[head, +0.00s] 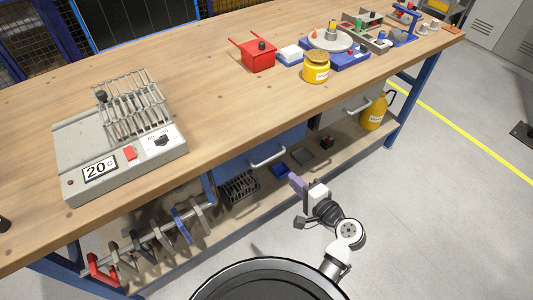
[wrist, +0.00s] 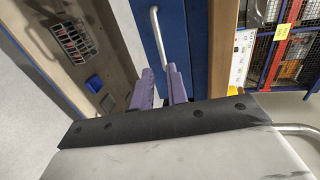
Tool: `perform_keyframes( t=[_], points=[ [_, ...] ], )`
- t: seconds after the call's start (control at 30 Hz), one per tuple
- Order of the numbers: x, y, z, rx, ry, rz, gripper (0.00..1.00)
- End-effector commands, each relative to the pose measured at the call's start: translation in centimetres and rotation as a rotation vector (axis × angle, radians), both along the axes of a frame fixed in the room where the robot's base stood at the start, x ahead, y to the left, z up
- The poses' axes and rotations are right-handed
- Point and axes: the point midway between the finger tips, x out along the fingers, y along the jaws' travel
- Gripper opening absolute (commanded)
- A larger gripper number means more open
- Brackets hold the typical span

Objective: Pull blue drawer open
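The blue drawer (head: 240,150) is under the workbench and looks shut, with a pale bar handle (head: 268,157) on its front. In the wrist view the blue drawer front (wrist: 178,35) and its handle (wrist: 155,30) are ahead of my gripper (wrist: 160,74). My gripper is open, with two purple fingers apart and nothing seen held between them. The handle's near end lines up with the gap between the fingertips; I cannot tell whether they touch it. In the head view my gripper (head: 294,182) is below and right of the handle.
A grey drawer (head: 340,113) is to the right of the blue one. The lower shelf (head: 262,190) holds a wire basket (head: 240,187), a blue tray (head: 279,170) and a yellow container (head: 374,112). Clamps (head: 160,238) hang at the left. The floor in front is clear.

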Motion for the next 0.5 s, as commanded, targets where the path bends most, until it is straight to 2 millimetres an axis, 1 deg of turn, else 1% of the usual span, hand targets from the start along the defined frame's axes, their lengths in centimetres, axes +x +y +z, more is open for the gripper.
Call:
perform_keyframes(
  t=[0.17,0.3,0.5],
  points=[
    [2.4,1.9,-0.3,0.0,0.0,0.005,0.15],
    [4.9,3.7,-0.9,0.001,0.0,0.004,0.15],
    [8.0,5.9,-1.7,-0.001,-0.001,0.002,0.15]
  ],
)
